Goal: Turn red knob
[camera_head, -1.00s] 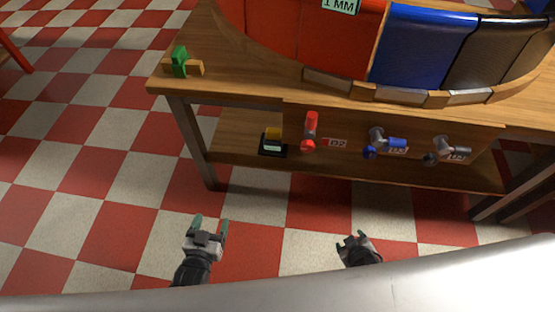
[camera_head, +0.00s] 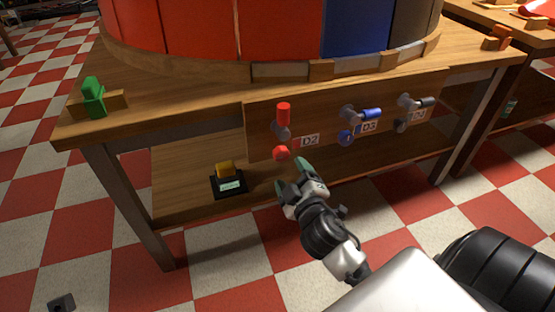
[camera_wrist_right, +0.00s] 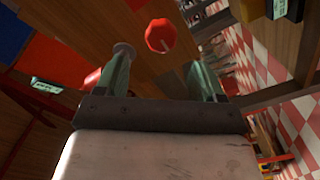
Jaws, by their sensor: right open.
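The red knob (camera_head: 281,153) is on the front panel under the tabletop, beside the D2 label, with an upright red handle (camera_head: 283,113) on a grey fitting above it. My right gripper (camera_head: 291,175) is open, just below and in front of the knob. In the right wrist view the faceted knob (camera_wrist_right: 160,36) appears between and beyond the two green fingers (camera_wrist_right: 160,75). The fingers do not appear closed on it; whether one touches it I cannot tell. My left gripper cannot be made out.
Blue (camera_head: 347,138) and dark grey (camera_head: 402,125) knobs with handles sit to the right on the panel. A green and wooden piece (camera_head: 95,97) is on the tabletop's left corner. A table leg (camera_head: 133,208) stands at left.

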